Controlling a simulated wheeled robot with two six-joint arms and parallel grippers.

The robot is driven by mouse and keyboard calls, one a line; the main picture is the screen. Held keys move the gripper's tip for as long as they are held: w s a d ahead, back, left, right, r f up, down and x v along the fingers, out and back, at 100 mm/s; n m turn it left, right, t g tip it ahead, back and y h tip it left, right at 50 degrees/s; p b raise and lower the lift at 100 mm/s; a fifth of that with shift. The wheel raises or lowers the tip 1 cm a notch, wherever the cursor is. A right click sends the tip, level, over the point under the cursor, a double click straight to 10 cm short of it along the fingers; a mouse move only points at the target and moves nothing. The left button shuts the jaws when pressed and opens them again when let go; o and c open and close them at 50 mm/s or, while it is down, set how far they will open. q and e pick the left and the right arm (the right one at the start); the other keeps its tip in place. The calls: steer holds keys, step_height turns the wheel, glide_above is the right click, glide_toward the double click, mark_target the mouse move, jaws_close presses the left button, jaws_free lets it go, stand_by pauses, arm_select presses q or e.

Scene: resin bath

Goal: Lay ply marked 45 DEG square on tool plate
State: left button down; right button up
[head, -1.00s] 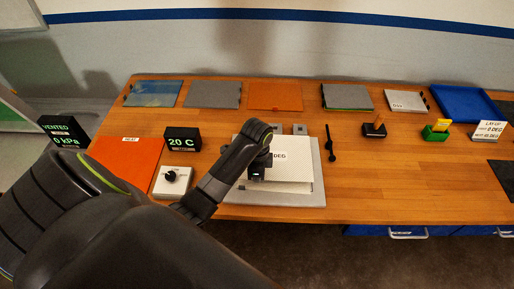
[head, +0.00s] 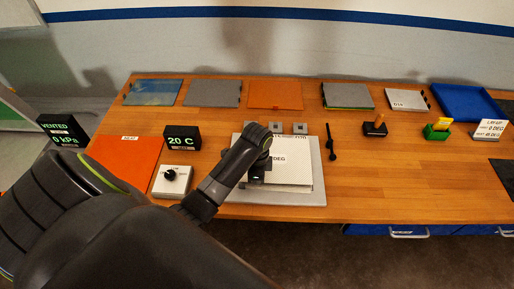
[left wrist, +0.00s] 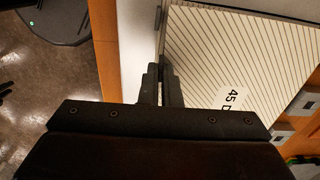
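The white, finely lined ply marked 45 DEG (head: 292,173) is over the pale grey tool plate (head: 312,198), whose margin shows around it. In the left wrist view the ply (left wrist: 245,50) shows slanting dark lines and a partly hidden label. My left gripper (head: 258,174) is at the ply's left part. In the left wrist view its fingers (left wrist: 161,88) are close together at the ply's edge and appear shut on it. The fingers hide the contact, and I cannot tell whether the ply lies fully flat. My right gripper is not in view.
Small grey blocks (head: 300,128) stand behind the plate, with a black tool (head: 330,143) to its right. A white knob box (head: 173,181), a 20 C display (head: 182,139) and an orange sheet (head: 127,153) are left. A lay-up sign (head: 490,131) stands right.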

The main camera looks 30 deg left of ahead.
arm_select(q)
steer(key=shift+f+b, duration=0.4)
steer(key=shift+f, duration=0.8)
steer(key=c, duration=1.6)
jaws_free()
steer(key=shift+o, duration=0.2)
steer(key=shift+r, duration=0.1)
steer(key=shift+r+p, duration=0.95)
steer(key=shift+r, duration=2.5)
